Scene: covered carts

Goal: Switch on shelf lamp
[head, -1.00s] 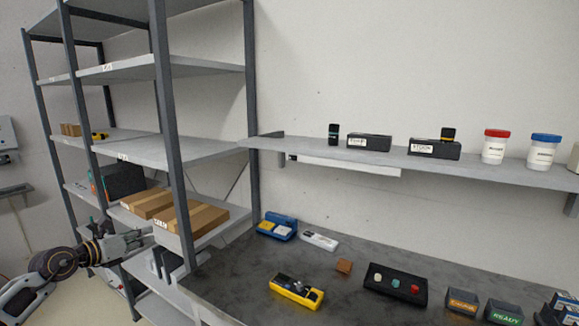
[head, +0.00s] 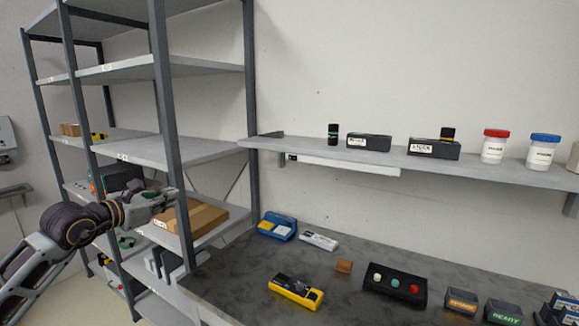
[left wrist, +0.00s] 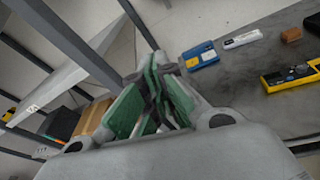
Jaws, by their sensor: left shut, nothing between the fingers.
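The shelf lamp (head: 345,165) is a long white bar under the wall shelf, with a small dark end piece (head: 292,157) at its left end. It looks unlit. My left gripper (head: 172,193) is in front of the metal rack, left of the workbench and well apart from the lamp. Its green-padded fingers (left wrist: 152,98) show in the left wrist view, shut with nothing between them. The lamp cannot be made out in the left wrist view. My right gripper is not in view.
The rack post (head: 170,120) stands close to my left gripper, with cardboard boxes (head: 195,217) behind. The workbench (head: 240,270) holds a blue case (head: 277,226), a yellow meter (head: 296,291) and a black button box (head: 395,286). Jars and black boxes stand on the wall shelf (head: 300,144).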

